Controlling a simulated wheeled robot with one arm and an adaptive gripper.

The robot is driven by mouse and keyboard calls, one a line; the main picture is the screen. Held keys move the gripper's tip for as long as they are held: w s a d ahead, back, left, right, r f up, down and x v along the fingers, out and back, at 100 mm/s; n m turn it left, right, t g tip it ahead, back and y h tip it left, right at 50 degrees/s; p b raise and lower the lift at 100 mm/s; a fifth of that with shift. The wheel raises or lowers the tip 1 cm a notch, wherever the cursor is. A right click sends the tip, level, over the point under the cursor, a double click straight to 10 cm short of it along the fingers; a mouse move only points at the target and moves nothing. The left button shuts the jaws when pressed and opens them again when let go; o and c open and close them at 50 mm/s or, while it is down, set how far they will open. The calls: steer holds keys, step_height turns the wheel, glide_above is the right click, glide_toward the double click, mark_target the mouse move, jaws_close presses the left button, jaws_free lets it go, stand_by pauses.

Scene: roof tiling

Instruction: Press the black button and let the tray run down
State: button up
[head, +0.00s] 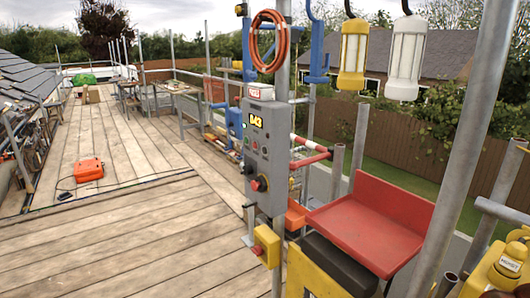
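A grey control box (266,152) is fixed to an upright scaffold pole right of centre. A red tray (372,222) with a raised back stands right of the box, above a dark block and a yellow frame. Its underside is hidden. My gripper is not in view.
Scaffold poles (468,140) stand close on the right. A yellow box (267,245) with a red knob sits low beside the pole. Two work lamps (354,55) hang above. An orange case (88,170) lies on the planks (120,215), which are otherwise mostly clear at left.

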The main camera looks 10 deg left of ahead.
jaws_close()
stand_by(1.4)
